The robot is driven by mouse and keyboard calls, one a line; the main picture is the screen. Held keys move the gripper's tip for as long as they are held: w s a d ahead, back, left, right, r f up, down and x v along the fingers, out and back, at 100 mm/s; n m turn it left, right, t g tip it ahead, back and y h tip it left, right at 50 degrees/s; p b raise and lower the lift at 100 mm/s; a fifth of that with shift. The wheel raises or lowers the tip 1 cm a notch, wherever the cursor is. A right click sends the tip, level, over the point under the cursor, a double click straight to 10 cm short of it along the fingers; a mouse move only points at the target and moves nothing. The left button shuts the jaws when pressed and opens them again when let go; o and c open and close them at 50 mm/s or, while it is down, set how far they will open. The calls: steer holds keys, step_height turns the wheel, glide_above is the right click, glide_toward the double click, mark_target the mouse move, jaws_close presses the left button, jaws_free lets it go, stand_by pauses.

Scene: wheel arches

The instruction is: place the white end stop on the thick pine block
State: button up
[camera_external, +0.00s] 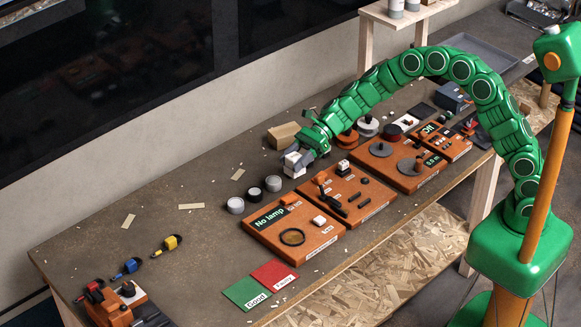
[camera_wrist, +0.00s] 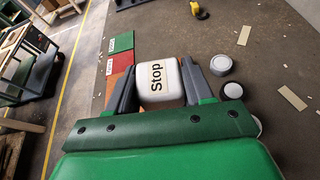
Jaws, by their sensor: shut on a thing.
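The white end stop (camera_wrist: 158,92), a rounded white block marked "Stop", sits between the two dark fingers of my gripper (camera_wrist: 160,84) in the wrist view. My gripper is shut on it. In the external view the white end stop (camera_external: 293,166) is held at the tip of my green arm, above the bench beside the orange boards. The thick pine block (camera_external: 283,135), a plain tan block, lies on the bench just behind and left of my gripper, apart from the end stop. The pine block does not show in the wrist view.
Round grey, black and white pieces (camera_external: 254,194) stand left of my gripper. The orange "No lamp" board (camera_external: 293,224) and other orange boards with parts lie in front and to the right. The bench left of the pine block is mostly clear.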

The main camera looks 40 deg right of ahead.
steer(key=w+d+r+m+t, duration=0.1)
steer(key=w+d+t, duration=0.1)
steer(key=w+d, duration=0.5)
steer(key=w+d+r+m+t+h, duration=0.1)
steer(key=w+d, duration=0.2)
steer(key=d, duration=0.8)
steer(key=w+d+r+m+t, duration=0.1)
steer(key=w+d+t, duration=0.1)
steer(key=w+d, duration=0.45)
glide_above(286, 130)
steer(key=shift+f, duration=5.1)
steer(key=shift+w+f+m, duration=0.1)
steer(key=shift+f+m, duration=0.15)
steer(key=shift+m, duration=0.05)
steer(key=shift+f, duration=1.35)
steer(key=shift+f, duration=0.15)
steer(key=o, duration=1.1)
steer(key=shift+c, duration=0.2)
